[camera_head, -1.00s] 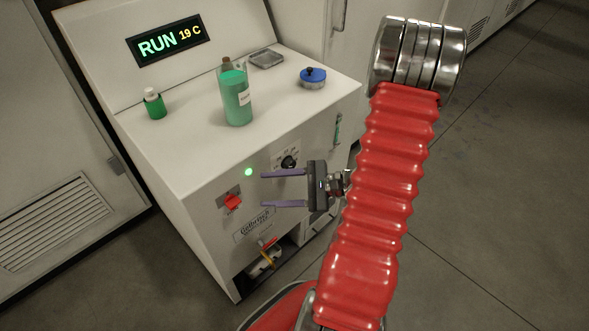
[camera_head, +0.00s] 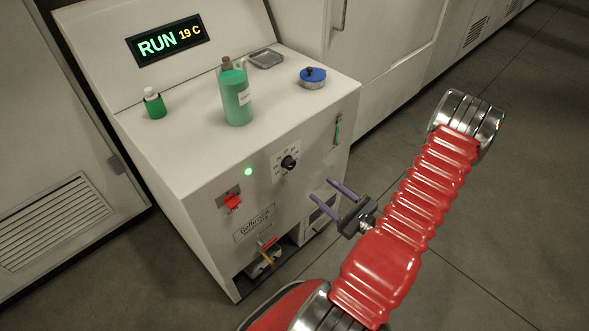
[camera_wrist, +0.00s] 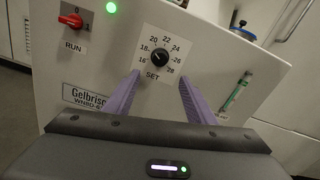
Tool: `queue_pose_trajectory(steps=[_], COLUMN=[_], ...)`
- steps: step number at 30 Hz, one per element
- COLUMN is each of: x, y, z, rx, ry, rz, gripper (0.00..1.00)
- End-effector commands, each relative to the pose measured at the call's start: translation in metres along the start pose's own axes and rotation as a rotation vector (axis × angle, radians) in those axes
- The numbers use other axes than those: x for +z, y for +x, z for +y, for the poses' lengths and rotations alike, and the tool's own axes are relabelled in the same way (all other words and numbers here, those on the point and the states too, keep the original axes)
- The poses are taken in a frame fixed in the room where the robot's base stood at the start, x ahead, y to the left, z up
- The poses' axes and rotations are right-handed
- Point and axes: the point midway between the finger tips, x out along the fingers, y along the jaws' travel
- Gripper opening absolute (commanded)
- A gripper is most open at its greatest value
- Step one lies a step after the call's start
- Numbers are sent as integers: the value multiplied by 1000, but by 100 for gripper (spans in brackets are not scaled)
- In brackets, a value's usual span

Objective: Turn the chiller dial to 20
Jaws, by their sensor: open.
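The chiller dial (camera_head: 289,162) is a black knob on a white scale plate on the front of the white chiller (camera_head: 200,172). The wrist view shows the same dial (camera_wrist: 160,58) with numbers from 16 to 28 around it and SET below. Its pointer is too small to read surely. The chiller display (camera_head: 165,41) reads RUN 19 C. My gripper (camera_head: 320,188) is open and empty, its two purple fingers apart. It is in front of the chiller's lower right, clear of the dial. In the wrist view the fingertips (camera_wrist: 159,80) flank the plate's lower part.
A red switch (camera_head: 232,202) and a green light (camera_head: 248,172) are left of the dial. A green sight tube (camera_head: 337,130) is to its right. A green bottle (camera_head: 236,97), a small green bottle (camera_head: 155,104) and a blue-lidded tin (camera_head: 312,78) stand on top. Floor at right is open.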

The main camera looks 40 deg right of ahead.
Motion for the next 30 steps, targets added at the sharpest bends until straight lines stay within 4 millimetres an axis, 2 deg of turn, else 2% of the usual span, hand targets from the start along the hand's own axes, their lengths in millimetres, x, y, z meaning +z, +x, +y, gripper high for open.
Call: queue_pose_trajectory(steps=[11,30], x=[0,1], y=[13,81], z=[0,1], rx=[4,5], ry=[-1,-1], rz=[-1,-2], gripper=[50,50])
